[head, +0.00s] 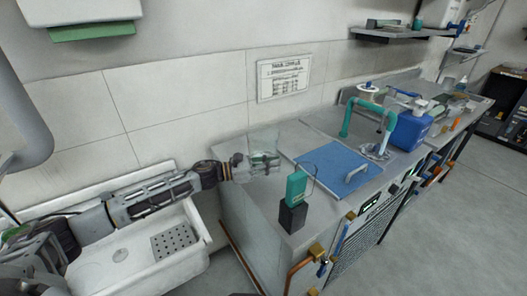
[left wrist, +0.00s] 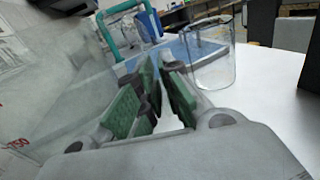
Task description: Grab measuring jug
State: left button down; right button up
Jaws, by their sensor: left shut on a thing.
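The measuring jug (head: 263,138) is clear and stands near the left end of the steel counter by the wall, hard to see against it. In the left wrist view its clear wall (left wrist: 45,100), with red marks, fills the left side. My left gripper (head: 268,161) reaches in from the left and is shut on the jug. In the left wrist view the green finger pads (left wrist: 160,88) are close together beside the jug's wall. Which part they grip is unclear. My right gripper is not in view.
A clear glass beaker (left wrist: 210,58) stands just beyond the fingers. A teal device on a black block (head: 293,217) is near the counter's front edge. A blue lid with handle (head: 335,168) lies to the right. A white sink (head: 130,262) lies below my left arm.

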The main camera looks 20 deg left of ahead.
aim_at(273, 149)
pick_arm(q)
jog(key=shift+r, duration=0.3)
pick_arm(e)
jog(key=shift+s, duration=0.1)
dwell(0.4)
pick_arm(q)
jog(key=shift+r, duration=1.3)
jog(key=shift+r+p, duration=0.4)
jog(key=shift+r, duration=2.95)
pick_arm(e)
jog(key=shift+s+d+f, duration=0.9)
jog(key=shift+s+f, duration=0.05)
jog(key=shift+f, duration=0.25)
pick_arm(q)
jog(key=shift+r, duration=0.1)
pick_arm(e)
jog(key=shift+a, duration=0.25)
